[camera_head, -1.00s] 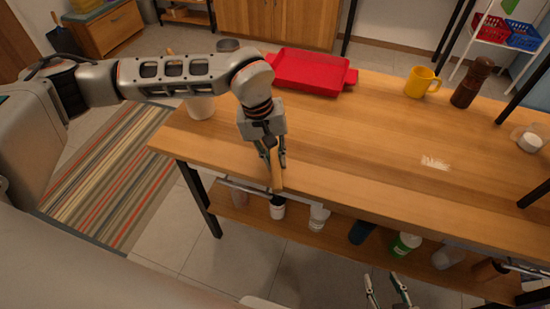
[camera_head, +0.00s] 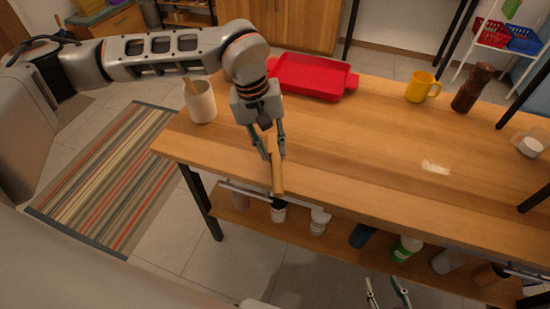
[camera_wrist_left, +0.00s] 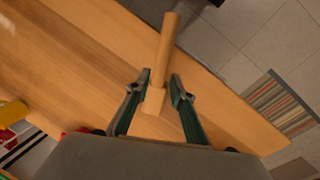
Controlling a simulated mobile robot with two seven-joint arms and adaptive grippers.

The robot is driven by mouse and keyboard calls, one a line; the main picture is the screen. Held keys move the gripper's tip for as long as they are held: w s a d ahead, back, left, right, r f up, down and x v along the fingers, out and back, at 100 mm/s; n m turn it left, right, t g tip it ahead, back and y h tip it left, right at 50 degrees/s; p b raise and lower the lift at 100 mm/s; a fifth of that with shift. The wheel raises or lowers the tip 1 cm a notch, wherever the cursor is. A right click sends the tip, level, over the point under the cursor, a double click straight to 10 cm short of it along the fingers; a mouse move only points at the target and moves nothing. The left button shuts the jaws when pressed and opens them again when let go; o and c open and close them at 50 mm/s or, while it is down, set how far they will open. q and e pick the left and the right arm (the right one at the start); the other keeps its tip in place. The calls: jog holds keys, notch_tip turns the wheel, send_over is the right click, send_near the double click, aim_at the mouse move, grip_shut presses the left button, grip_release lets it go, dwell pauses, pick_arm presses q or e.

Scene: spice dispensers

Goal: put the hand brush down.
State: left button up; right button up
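The hand brush shows as a long, light wooden piece (camera_head: 277,179) at the table's front edge. In the left wrist view its handle (camera_wrist_left: 164,50) reaches out past the edge, above the floor. My left gripper (camera_head: 273,152) has its fingers close on both sides of the brush and appears shut on it; the fingers also show in the left wrist view (camera_wrist_left: 160,77). I cannot tell whether the brush touches the tabletop. The bristles are not clearly visible. My right gripper (camera_head: 387,291) is open and empty, low at the bottom of the head view.
A pale spill (camera_head: 435,167) lies on the wooden table (camera_head: 350,150). A red tray (camera_head: 312,77), yellow mug (camera_head: 421,87), brown mill (camera_head: 472,88) and white cup (camera_head: 201,102) stand on it. Bottles, one green (camera_head: 405,248), stand on the shelf below. The middle tabletop is clear.

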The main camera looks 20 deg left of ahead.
pick_arm(q)
notch_tip(320, 180, up, 6)
jog(key=a, duration=0.1)
jog(key=shift+s, duration=0.15)
jog(key=shift+a, duration=0.1)
dwell(0.4)
